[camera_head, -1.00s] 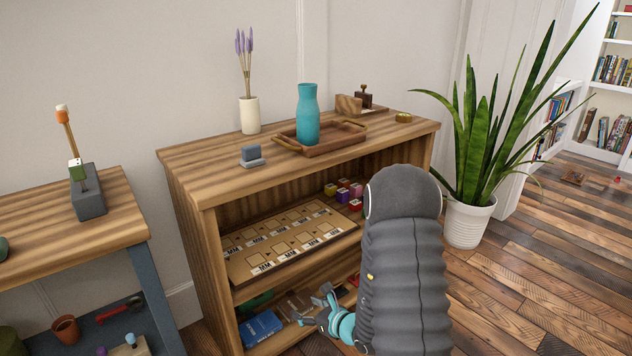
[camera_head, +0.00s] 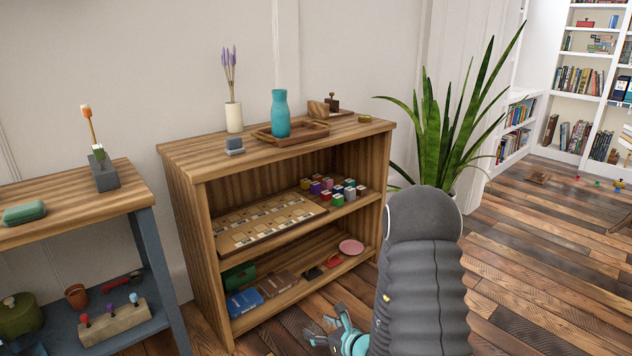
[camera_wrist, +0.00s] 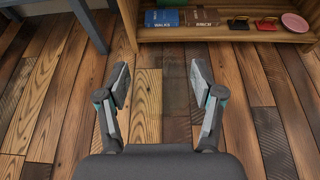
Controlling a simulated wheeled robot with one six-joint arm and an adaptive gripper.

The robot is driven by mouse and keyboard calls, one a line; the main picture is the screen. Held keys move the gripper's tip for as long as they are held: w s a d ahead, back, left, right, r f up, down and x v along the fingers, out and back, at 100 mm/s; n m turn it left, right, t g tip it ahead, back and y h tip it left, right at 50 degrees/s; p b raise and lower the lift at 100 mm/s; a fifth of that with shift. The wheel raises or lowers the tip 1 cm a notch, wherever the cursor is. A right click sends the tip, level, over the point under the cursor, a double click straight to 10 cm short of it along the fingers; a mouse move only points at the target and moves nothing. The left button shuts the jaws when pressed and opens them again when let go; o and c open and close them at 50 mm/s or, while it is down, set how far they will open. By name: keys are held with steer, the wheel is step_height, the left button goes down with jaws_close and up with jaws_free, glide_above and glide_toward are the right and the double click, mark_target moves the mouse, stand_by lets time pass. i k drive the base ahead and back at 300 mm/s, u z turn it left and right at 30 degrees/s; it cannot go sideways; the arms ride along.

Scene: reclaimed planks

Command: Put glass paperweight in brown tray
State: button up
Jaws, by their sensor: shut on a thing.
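My gripper (camera_head: 325,338) is low in front of the shelf unit, at the bottom of the head view. In the wrist view my gripper (camera_wrist: 158,85) has its fingers on either side of a faint, see-through block, the glass paperweight (camera_wrist: 172,88); it is shut on it, above the floor. The paperweight's edges are hard to make out against the planks. The brown tray (camera_head: 306,139), wooden with handles, sits on top of the shelf unit, well above and away from my gripper. A teal bottle (camera_head: 280,114) stands at the tray, apparently inside it.
The shelf unit (camera_head: 200,161) also bears a vase (camera_head: 234,117), a grey block (camera_head: 234,146) and a brass dish (camera_head: 365,119) on top. Its shelves hold a board, colored blocks and books. A potted plant (camera_head: 440,125) stands right; a side table (camera_head: 70,217) left. Floor in front is clear.

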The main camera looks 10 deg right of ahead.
mark_target(303, 132)
steer(key=z, duration=0.8)
steer(key=i, duration=0.65)
steer(key=u, duration=0.55)
